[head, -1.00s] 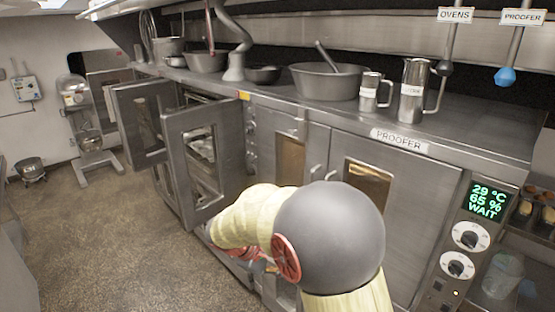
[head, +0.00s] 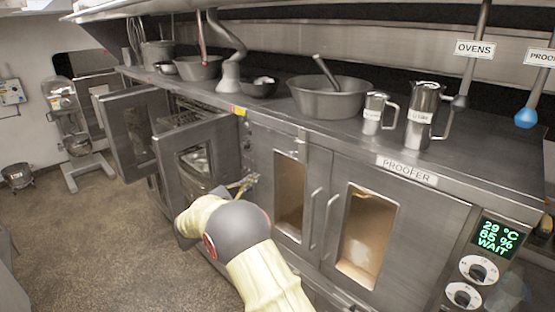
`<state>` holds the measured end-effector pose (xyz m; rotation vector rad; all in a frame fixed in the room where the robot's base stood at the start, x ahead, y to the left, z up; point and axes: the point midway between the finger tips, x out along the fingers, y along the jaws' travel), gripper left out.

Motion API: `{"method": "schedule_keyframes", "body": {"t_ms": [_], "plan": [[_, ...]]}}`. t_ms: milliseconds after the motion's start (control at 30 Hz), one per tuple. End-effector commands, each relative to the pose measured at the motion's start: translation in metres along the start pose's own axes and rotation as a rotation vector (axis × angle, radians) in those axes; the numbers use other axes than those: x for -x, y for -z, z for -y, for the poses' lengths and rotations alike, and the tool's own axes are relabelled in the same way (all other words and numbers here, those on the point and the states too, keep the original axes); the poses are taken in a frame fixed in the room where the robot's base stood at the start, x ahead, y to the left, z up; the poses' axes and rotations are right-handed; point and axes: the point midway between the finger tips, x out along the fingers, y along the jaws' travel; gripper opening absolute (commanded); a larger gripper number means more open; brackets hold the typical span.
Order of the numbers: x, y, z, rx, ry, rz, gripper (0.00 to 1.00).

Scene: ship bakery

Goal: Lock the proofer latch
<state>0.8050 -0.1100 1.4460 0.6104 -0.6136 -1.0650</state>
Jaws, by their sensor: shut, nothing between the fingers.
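The proofer (head: 440,226) is the steel cabinet at the right, under a PROOFER label (head: 407,171). Its windowed door (head: 405,240) looks shut. Two upright bar handles, the left (head: 312,217) and the right (head: 329,224), stand side by side at the seam with the neighbouring windowed door (head: 275,205). I cannot clearly make out the latch. My arm crosses the lower middle, its grey elbow in front. My gripper (head: 246,182) shows only as a small yellowish piece with a grey tip above the elbow. It is shut and empty, left of the handles and apart from them.
Two oven doors, the outer (head: 133,135) and the inner (head: 190,160), stand open at the left. The counter holds a large bowl (head: 325,98) and two jugs (head: 420,118). A display (head: 497,237) reads 29 °C, 65 %, WAIT. The floor (head: 90,240) at left is clear.

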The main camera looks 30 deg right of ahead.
Motion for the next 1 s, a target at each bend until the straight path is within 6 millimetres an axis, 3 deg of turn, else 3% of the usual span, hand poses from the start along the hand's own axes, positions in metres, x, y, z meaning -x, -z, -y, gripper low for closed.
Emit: {"method": "schedule_keyframes", "body": {"t_ms": [467, 667, 1000], "plan": [[-0.004, -0.005, 0.0, 0.003, 0.001, 0.016, 0.0], [-0.03, -0.007, -0.001, 0.003, 0.002, 0.016, 0.0], [-0.097, -0.008, -0.001, 0.003, 0.002, 0.016, 0.0]]}}
